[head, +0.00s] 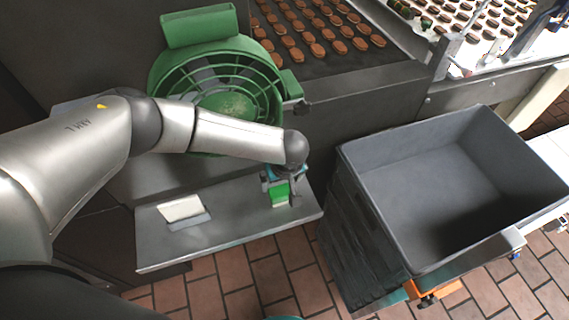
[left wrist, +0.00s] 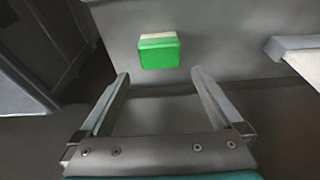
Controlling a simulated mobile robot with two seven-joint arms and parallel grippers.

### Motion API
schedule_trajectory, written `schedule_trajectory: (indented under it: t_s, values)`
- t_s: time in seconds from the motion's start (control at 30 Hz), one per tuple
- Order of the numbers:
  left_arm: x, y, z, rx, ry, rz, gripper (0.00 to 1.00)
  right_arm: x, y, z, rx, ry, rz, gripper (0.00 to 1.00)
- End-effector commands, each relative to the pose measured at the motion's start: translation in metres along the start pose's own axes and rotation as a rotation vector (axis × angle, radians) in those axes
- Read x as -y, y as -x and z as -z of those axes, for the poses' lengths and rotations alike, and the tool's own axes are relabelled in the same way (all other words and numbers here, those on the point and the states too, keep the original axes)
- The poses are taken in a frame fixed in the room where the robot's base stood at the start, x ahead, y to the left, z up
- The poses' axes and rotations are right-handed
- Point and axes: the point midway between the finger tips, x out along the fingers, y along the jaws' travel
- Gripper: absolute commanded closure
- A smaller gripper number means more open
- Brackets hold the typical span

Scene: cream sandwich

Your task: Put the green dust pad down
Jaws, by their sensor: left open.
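The green dust pad (head: 279,193) is a small green block. It is on the right part of the grey metal shelf (head: 235,228) in the head view. In the left wrist view the pad (left wrist: 159,53) shows a pale strip along its top edge and lies beyond the fingertips, between their lines. My left gripper (head: 281,188) is at the pad in the head view. Its two fingers (left wrist: 160,75) are spread wide, with nothing between them. The gripper partly hides the pad in the head view. My right gripper cannot be made out.
A white pad (head: 181,208) lies on the left part of the shelf. A green round fan-like guard (head: 225,95) stands behind it. A large empty grey crate (head: 375,190) stands at the right. Brown biscuits (head: 315,48) lie on a conveyor at the back. The shelf's middle is clear.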

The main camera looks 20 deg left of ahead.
Motion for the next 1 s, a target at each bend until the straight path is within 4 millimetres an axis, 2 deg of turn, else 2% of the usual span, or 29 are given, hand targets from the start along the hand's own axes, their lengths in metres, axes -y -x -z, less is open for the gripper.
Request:
schedule_trajectory:
  t_s: [0.03,0.3,0.5,0.7,1.0]
  values:
    - [0.0,0.012,0.0,0.003,0.0,-0.001,0.0,0.0,0.006,0.0,0.0,0.0,0.0,0.5]
    - [0.0,0.063,0.0,0.002,0.001,-0.001,0.0,-0.001,0.018,0.001,0.001,0.001,-0.001,0.5]
    - [0.0,0.089,0.0,0.001,-0.001,-0.001,0.0,-0.001,0.023,0.002,0.001,0.001,-0.001,0.5]
    - [0.0,0.098,0.0,0.0,0.0,0.001,0.0,-0.001,0.024,0.002,0.001,0.001,-0.001,0.5]
    - [0.0,0.098,0.0,0.0,0.0,0.001,0.0,-0.001,0.024,0.001,0.001,0.002,0.0,0.5]
